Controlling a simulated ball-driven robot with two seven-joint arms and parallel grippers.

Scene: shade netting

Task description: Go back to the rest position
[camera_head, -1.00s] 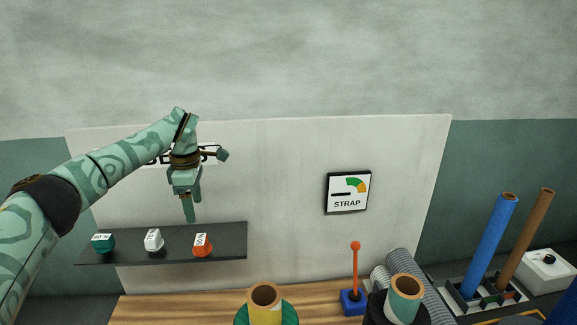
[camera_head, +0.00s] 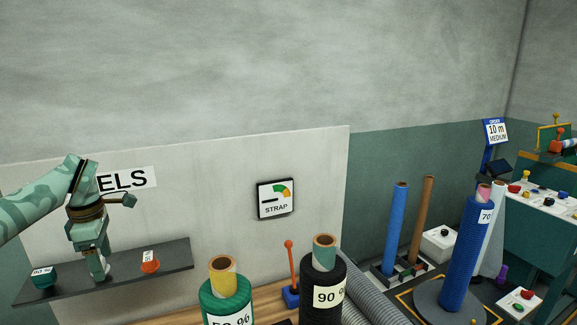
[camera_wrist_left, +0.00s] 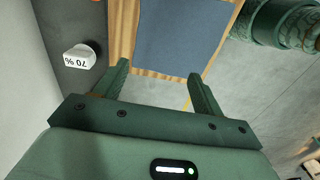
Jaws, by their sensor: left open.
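My left gripper (camera_head: 99,268) comes in from the left in the head view, in front of the dark label shelf (camera_head: 180,262). In the left wrist view its two fingers (camera_wrist_left: 158,85) stand wide apart with nothing between them. The white 70 % label piece (camera_wrist_left: 79,58) sits on the shelf left of the fingers, apart from them; in the head view the gripper hides it. A green label piece (camera_head: 43,278) and an orange one (camera_head: 149,262) also sit on the shelf. My right gripper is not in view.
A green roll (camera_head: 228,300) and a black 90 % roll (camera_head: 322,290) stand upright at the bench (camera_head: 266,297). An orange-topped lever (camera_head: 290,262) stands between them. A blue 70 roll (camera_head: 464,255) stands on a round grey plate at right. The wall above is clear.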

